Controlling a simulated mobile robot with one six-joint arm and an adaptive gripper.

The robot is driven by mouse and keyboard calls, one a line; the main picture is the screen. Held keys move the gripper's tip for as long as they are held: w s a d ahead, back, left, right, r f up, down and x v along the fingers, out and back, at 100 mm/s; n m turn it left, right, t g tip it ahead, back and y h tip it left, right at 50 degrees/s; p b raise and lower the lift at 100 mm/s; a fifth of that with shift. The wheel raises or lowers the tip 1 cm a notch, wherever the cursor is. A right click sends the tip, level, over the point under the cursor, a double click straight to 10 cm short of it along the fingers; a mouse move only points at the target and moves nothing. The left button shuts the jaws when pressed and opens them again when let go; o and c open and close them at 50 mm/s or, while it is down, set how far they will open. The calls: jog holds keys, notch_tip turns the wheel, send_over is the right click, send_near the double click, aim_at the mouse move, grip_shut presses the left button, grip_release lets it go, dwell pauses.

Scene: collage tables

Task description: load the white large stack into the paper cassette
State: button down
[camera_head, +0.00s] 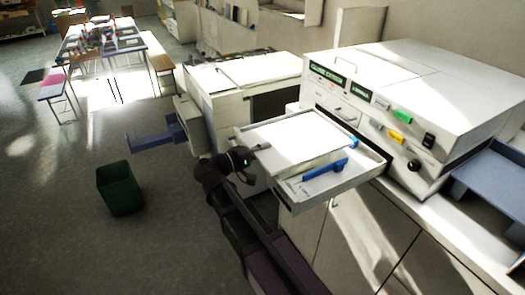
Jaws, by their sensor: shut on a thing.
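The paper cassette (345,183) is a pale grey open tray drawn out from the front of the big white machine. The white large stack (295,138) is a flat pile of white paper at the cassette, covering most of its inside. From this angle I cannot tell whether it rests on the cassette floor or is held just above it. A blue guide (325,170) shows in the cassette along the near side of the stack. My gripper (260,149) is at the stack's left edge, shut on it. The exact grip is small and dark.
The white machine (420,90) stands on a white counter, with a blue-grey tray (490,185) at its right. Another white machine (245,80) has a blue tray (155,137) sticking out. A green bin (120,187) stands on open floor. Cluttered tables (105,42) are at the back left.

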jog(key=shift+w+d+f+b, duration=0.5)
jog(key=shift+w+d+f, duration=0.1)
jog(key=shift+d, duration=0.2)
jog(key=shift+w+d+f+b, duration=0.45)
jog(key=shift+d+f+b, duration=0.1)
jog(key=shift+d, duration=0.2)
jog(key=shift+f+b, duration=1.4)
jog(key=shift+f, duration=0.05)
jog(key=c, duration=0.6)
grip_release()
jog(key=shift+s, duration=0.2)
